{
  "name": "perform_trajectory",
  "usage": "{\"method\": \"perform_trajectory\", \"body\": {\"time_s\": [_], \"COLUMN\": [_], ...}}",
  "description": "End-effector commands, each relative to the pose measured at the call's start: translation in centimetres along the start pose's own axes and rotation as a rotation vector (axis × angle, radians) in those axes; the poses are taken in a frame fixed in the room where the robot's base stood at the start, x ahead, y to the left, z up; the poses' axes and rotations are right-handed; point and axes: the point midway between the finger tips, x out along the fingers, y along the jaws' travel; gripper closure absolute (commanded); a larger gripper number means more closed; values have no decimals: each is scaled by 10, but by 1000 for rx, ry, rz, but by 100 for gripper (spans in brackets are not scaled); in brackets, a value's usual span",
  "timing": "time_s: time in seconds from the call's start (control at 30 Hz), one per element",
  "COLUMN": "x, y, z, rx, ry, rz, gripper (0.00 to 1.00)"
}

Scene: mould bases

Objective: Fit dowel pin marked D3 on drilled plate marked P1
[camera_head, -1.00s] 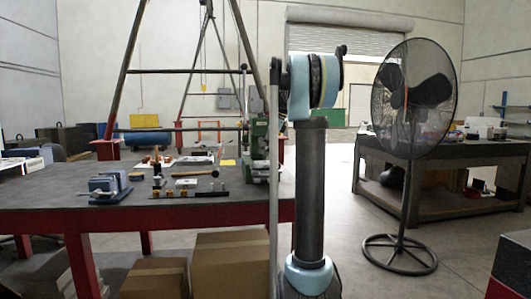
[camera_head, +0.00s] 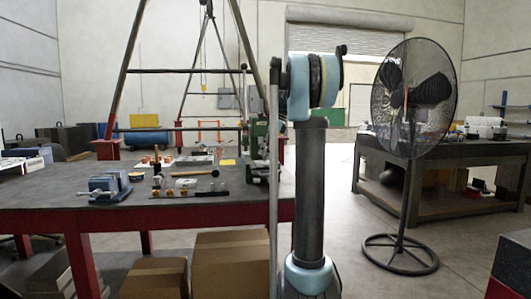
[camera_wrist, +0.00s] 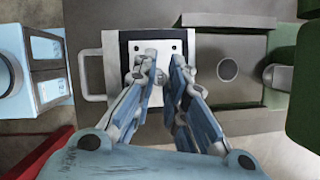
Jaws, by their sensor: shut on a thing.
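A pale plate (camera_wrist: 133,47) with several small holes lies in a dark frame below my gripper in the wrist view. No marking on it can be read. My gripper (camera_wrist: 163,62) is over the plate, its two blue-grey fingers pointing at it. The fingers are shut on the dowel pin, which is mostly hidden between the fingertips. Its marking does not show. I cannot tell whether the pin touches the plate. The head view shows my arm's column but not my gripper.
In the head view, the bench (camera_head: 45,193) holds a vise (camera_head: 108,187), a hammer (camera_head: 200,173) and small parts. A fan (camera_head: 415,90) stands right.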

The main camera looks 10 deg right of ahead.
Motion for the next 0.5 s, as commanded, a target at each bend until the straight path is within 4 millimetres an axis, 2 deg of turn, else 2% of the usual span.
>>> {"method": "perform_trajectory", "body": {"time_s": [0.5], "x": [7], "y": [0], "z": [-3], "rx": [0], "ry": [0], "rz": [0], "gripper": [100]}}
